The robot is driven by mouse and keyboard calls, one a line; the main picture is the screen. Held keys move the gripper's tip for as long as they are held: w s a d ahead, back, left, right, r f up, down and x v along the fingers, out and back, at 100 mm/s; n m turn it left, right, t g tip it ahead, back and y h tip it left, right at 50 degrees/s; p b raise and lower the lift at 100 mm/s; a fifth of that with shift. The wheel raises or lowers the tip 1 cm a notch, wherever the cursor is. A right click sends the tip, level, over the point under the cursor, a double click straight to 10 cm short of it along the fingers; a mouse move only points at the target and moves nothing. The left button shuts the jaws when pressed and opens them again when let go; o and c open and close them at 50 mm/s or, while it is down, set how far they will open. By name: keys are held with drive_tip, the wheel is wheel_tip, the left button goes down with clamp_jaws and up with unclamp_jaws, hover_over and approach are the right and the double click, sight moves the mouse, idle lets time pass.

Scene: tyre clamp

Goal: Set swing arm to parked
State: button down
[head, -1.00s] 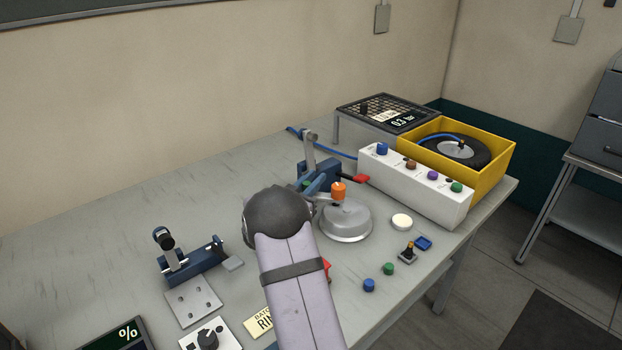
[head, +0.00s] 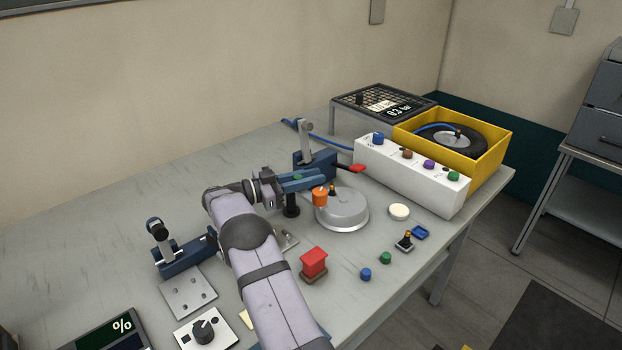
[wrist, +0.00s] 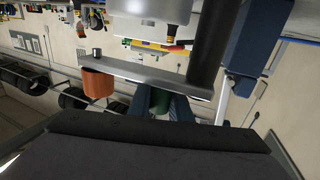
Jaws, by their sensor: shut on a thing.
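The swing arm is a grey bar (wrist: 150,75) with an orange knob (wrist: 98,88) at one end and a black post (wrist: 213,40) at the other. In the head view the orange knob (head: 320,197) is beside the left edge of the round grey disc (head: 343,213), and the black post (head: 291,206) stands left of it. My gripper (head: 303,180) has blue fingers, which also show in the wrist view (wrist: 160,104). My fingers partly hide the bar in the head view.
A blue clamp (head: 311,160) with a red-tipped lever stands just behind my gripper. A red block (head: 313,262) is in front. A white box (head: 410,177) with coloured knobs and a yellow bin (head: 495,150) are at the right. Another blue fixture (head: 185,258) is at the left.

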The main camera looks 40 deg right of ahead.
drive_tip(key=shift+s+a+r+m+g+y+b, duration=0.1)
drive_tip(key=shift+s+a+m+g+y+b, duration=0.2)
drive_tip(key=shift+m+g, duration=0.35)
drive_tip(key=shift+w+a+r+m+g+y+b, duration=0.1)
drive_tip(key=shift+m+g+y+b, duration=0.3)
drive_tip(key=shift+g, duration=0.45)
drive_tip(key=c, duration=1.6)
unclamp_jaws()
drive_tip(key=shift+s, duration=0.1)
drive_tip(key=shift+f, duration=0.1)
wheel_tip(320, 180, up, 10)
drive_tip(key=p, duration=0.2)
drive_tip(key=shift+p, duration=0.35)
